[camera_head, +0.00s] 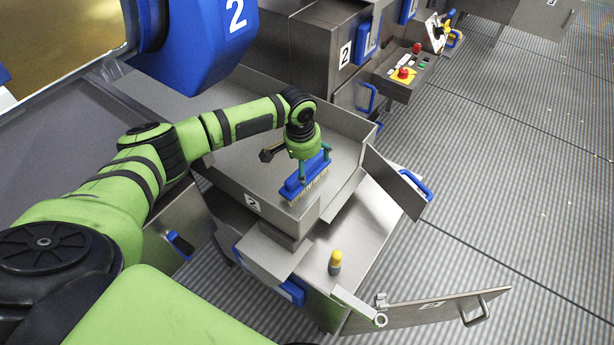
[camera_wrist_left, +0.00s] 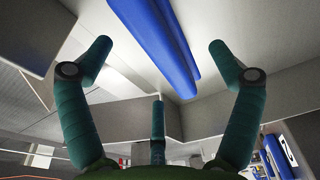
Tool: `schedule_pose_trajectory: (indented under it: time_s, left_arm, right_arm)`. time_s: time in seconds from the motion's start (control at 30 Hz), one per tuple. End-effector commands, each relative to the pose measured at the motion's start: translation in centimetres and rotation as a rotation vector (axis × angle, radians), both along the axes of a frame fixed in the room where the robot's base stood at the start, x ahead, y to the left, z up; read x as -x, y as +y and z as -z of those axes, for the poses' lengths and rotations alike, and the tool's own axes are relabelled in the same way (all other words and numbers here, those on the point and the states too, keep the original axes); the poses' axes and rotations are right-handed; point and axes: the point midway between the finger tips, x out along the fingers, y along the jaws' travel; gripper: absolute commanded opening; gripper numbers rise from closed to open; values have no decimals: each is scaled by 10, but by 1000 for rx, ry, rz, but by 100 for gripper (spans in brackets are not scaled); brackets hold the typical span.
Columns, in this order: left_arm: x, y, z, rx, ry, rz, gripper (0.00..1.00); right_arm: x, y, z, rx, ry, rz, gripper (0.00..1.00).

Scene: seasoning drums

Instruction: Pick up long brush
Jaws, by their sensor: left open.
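The long brush is a blue bar with pale bristles (camera_head: 304,186) in the metal tray in the head view. It also shows as a long blue bar (camera_wrist_left: 160,42) in the left wrist view, running diagonally at the top. My left gripper (camera_head: 314,161) is at the brush in the head view, with its teal fingers spread along it. In the left wrist view my left gripper (camera_wrist_left: 160,52) has its fingers wide apart, with the blue bar between and beyond them. Whether the fingers touch the brush cannot be told. My right gripper is not in view.
The metal tray (camera_head: 235,165) has raised walls around the brush. A small yellow-topped object (camera_head: 336,262) stands on the lower metal surface. Open panels with handles (camera_head: 430,312) stick out at the front. A large blue drum (camera_head: 205,50) stands at upper left. The ribbed floor on the right is clear.

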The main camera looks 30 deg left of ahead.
Motion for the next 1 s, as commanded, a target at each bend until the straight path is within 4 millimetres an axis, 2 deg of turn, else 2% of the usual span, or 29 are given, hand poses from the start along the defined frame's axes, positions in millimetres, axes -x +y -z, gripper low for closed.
schedule_pose_trajectory:
  time_s: [0.03,0.1,0.17,0.3,0.4,0.67,0.7,0.77,0.8,0.83,1.0]
  left_arm:
    - [0,-1,4,0,2,0,91]
    - [0,-2,13,-1,3,1,91]
    - [-1,-3,22,-1,3,1,91]
    - [-4,-4,43,0,1,0,91]
    - [-5,-4,51,1,0,1,91]
    - [-5,-4,53,0,-1,2,91]
    - [-5,-4,53,0,-1,2,75]
    - [-5,-4,53,0,-1,2,51]
    - [-5,-4,53,0,-1,2,35]
    - [-5,-4,53,0,0,2,28]
    - [-5,-4,53,0,-1,2,28]
  right_arm:
    - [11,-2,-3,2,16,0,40]
    - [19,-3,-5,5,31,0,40]
    - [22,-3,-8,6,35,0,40]
    - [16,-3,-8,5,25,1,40]
    - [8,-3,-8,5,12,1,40]
    - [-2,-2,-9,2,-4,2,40]
    - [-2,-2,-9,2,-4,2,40]
    - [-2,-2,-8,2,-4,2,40]
    - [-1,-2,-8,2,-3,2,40]
    - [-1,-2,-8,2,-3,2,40]
    - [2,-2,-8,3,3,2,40]
